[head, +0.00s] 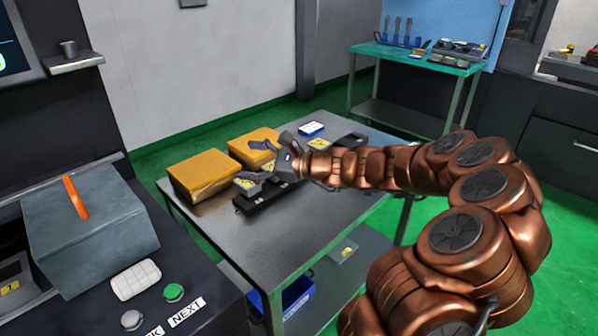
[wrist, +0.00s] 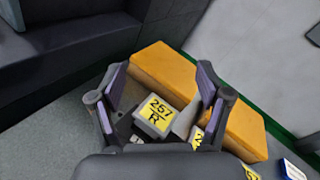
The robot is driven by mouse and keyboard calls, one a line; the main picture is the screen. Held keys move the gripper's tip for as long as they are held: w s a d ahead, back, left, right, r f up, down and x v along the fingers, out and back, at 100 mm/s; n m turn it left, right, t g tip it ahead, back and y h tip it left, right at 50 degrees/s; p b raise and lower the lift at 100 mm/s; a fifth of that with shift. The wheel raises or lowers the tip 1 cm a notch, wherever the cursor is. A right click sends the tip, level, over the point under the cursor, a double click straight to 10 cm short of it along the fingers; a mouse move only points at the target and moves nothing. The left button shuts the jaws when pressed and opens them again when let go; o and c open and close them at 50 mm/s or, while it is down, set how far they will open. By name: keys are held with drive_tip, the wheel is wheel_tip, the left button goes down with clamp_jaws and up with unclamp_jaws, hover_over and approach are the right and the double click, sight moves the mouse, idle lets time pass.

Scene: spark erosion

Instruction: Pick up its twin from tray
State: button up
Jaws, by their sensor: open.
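A small grey block with a yellow label (wrist: 155,114) reading "257" over "R" lies between the spread fingers of my gripper (wrist: 163,78) in the wrist view. The fingers are open and I see no contact with the block. In the head view my gripper (head: 250,162) reaches left over the metal table, above a dark tray (head: 262,201). A yellow-labelled block (head: 247,185) shows at the tray, partly hidden by a finger. Another yellow-labelled block (wrist: 197,136) sits to the right, partly behind the right finger.
Two orange-yellow boxes (head: 204,175) (head: 250,146) stand along the table's far side, close to the gripper. A blue-and-white box (head: 311,128) lies farther back. The table's (head: 262,239) near part is bare.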

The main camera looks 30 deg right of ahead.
drive_tip(key=d+f+m+t+h, duration=0.1)
drive_tip(key=d+f+m+h, duration=0.1)
drive_tip(key=d, duration=0.5)
drive_tip(key=w+d+f+m+t+h+b, duration=0.1)
drive_tip(key=d+f+m+t+h, duration=0.1)
drive_tip(key=d+f+m, duration=0.2)
drive_tip(key=d+f+m+t+h+b, duration=0.1)
drive_tip(key=d+f+m+h, duration=0.2)
drive_tip(key=d, duration=0.6)
drive_tip(key=shift+w+d+f+m+t, duration=0.2)
drive_tip(key=shift+f+m, duration=0.1)
drive_tip(key=shift+m, duration=0.15)
drive_tip(key=shift+w+d+f+m+t, duration=0.1)
drive_tip(key=shift+d+f+m+t, duration=0.15)
drive_tip(key=shift+m, duration=0.2)
drive_tip(key=shift+x, duration=1.15)
drive_tip(key=shift+r+x, duration=0.15)
drive_tip(key=shift+x, duration=1.2)
drive_tip(key=shift+r+x, duration=0.15)
drive_tip(key=shift+x, duration=1.2)
drive_tip(key=c, duration=1.2)
